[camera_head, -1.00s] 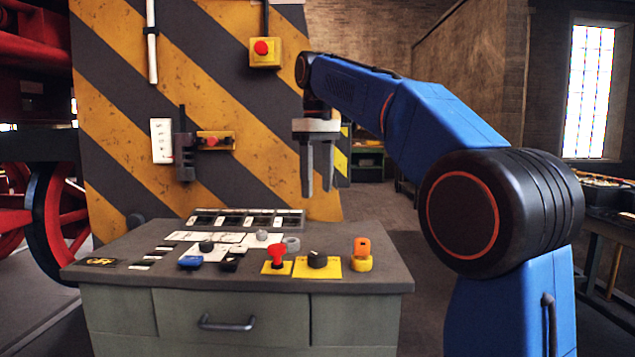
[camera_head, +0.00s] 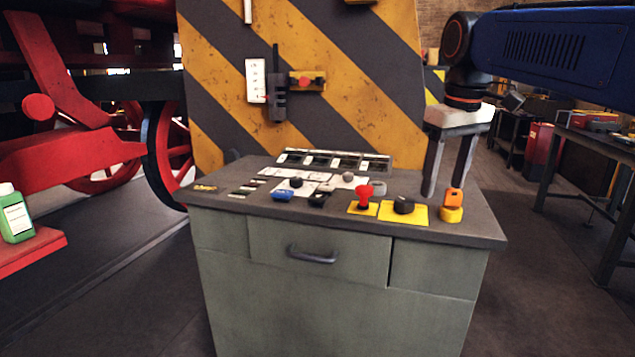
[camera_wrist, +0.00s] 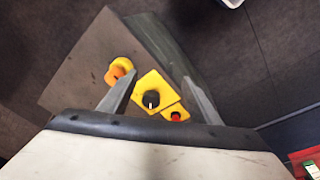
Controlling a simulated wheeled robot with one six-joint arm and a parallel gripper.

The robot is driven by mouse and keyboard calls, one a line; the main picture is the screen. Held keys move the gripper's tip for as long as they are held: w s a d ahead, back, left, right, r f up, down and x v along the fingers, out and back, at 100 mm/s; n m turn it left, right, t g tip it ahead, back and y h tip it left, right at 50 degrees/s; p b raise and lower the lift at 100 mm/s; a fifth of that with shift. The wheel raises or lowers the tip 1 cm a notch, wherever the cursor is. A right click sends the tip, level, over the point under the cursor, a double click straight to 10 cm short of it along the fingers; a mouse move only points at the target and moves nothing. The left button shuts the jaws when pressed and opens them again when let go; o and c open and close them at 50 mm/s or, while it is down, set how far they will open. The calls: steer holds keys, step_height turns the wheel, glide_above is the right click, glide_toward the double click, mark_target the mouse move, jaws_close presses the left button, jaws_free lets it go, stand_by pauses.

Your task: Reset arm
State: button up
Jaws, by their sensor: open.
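My gripper (camera_head: 447,168) is open, with its two fingers apart and pointing down and nothing between them. In the head view it is at the right, over or behind the right part of the control desk (camera_head: 330,256). My blue arm reaches in from the right edge. In the wrist view the fingers (camera_wrist: 158,95) frame the desk's right end from above. There a black knob (camera_wrist: 151,99) on a yellow plate shows between them. An orange and yellow switch (camera_wrist: 119,70) lies beside the left finger. A red button (camera_wrist: 175,116) is near the right finger.
A striped panel (camera_head: 340,90) stands behind the desk. Red locomotive wheels (camera_head: 172,150) are at the left. A green bottle (camera_head: 15,215) stands on a red ledge. A workbench (camera_head: 590,150) is at the right, with open floor between it and the desk.

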steer(key=s+d+f+m+t, duration=0.1)
steer(key=s+f+m, duration=0.1)
steer(key=s+f, duration=0.8)
steer(key=s+d+f+m+t, duration=0.2)
steer(key=s+f, duration=0.9)
steer(key=f, duration=0.6)
steer(key=shift+d+f+m, duration=0.15)
steer(key=shift+d+m, duration=0.1)
steer(key=shift+m, duration=0.15)
steer(key=shift+s, duration=0.1)
steer(key=shift+c, duration=0.3)
